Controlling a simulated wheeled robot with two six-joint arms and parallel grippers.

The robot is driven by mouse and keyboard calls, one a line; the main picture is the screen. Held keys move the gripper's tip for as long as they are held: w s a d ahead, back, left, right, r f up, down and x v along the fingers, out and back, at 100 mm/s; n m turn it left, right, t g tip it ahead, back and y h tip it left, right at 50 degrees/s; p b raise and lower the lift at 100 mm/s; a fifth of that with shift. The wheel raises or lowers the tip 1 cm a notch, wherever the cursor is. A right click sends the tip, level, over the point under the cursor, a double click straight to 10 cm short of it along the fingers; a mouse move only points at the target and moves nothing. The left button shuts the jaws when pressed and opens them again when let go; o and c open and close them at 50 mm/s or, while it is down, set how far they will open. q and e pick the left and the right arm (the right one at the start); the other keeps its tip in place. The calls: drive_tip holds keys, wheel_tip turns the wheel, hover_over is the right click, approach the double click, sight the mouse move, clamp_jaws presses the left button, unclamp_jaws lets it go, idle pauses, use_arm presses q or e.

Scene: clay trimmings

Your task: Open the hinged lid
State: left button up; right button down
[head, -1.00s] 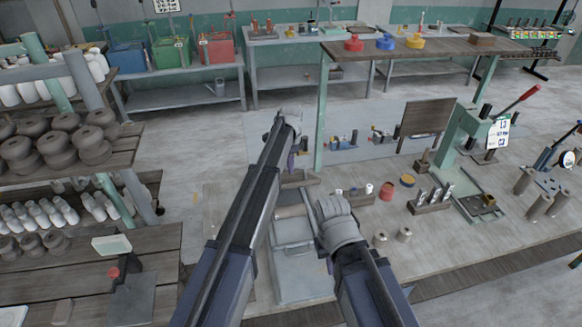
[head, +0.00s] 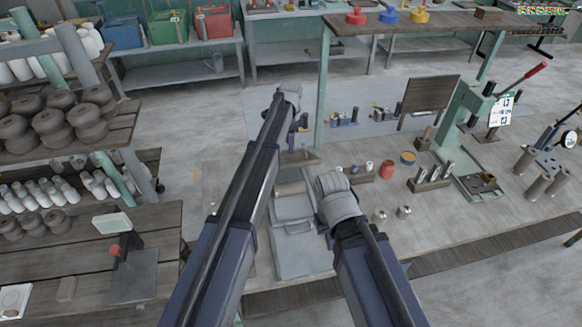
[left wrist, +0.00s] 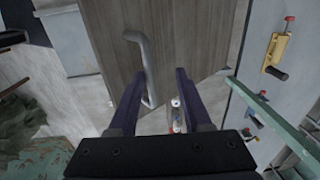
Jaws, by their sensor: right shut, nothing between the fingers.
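A grey box (head: 300,262) stands on the bench in front of me, with a pale lid-like top (head: 292,206) and a small handle (head: 298,228). My left gripper (head: 297,130) hangs beyond it, beside a brown edge (head: 300,159). In the left wrist view my left gripper (left wrist: 159,76) is open. A curved metal bar handle (left wrist: 148,65) on a wood-grained panel (left wrist: 185,40) shows between its fingers; I cannot tell whether they touch it. My right gripper (head: 329,238) is shut and empty beside the box's right side, its fingers mostly hidden by its wrist.
A green post (head: 322,95) rises beyond my left gripper. Shelves of clay pieces (head: 60,120) are at left.

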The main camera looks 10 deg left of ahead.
use_arm(q)
drive_tip(key=s+f+b, duration=0.2)
drive_tip(key=s+d+f+b, duration=0.1)
drive_tip(key=f+b, duration=0.1)
drive_tip(key=f, duration=0.1)
drive_tip(key=s+f+b, duration=0.2)
drive_tip(key=b, duration=0.1)
drive_tip(key=shift+s+d+f, duration=0.2)
drive_tip(key=shift+s+d, duration=0.15)
drive_tip(key=shift+d, duration=0.05)
drive_tip(key=s+d+f+t+b, duration=0.1)
drive_tip(key=s+f+b, duration=0.3)
drive_tip(key=f+b, duration=0.6)
wheel_tip(320, 180, up, 9)
drive_tip(key=s+p, duration=0.2)
drive_tip(key=p, duration=0.6)
drive_tip(key=s+f+n+b, duration=0.2)
drive_tip(key=s+f+n, duration=0.1)
drive_tip(key=s, duration=0.5)
drive_tip(key=s+d+f+n+g+b, duration=0.1)
drive_tip(key=s+f+n+b, duration=0.2)
drive_tip(key=s, duration=0.4)
drive_tip(key=shift+s+d+f+y+b, duration=0.25)
drive_tip(key=shift+s+f+y+b, duration=0.05)
drive_tip(key=shift+s+y+b, duration=0.1)
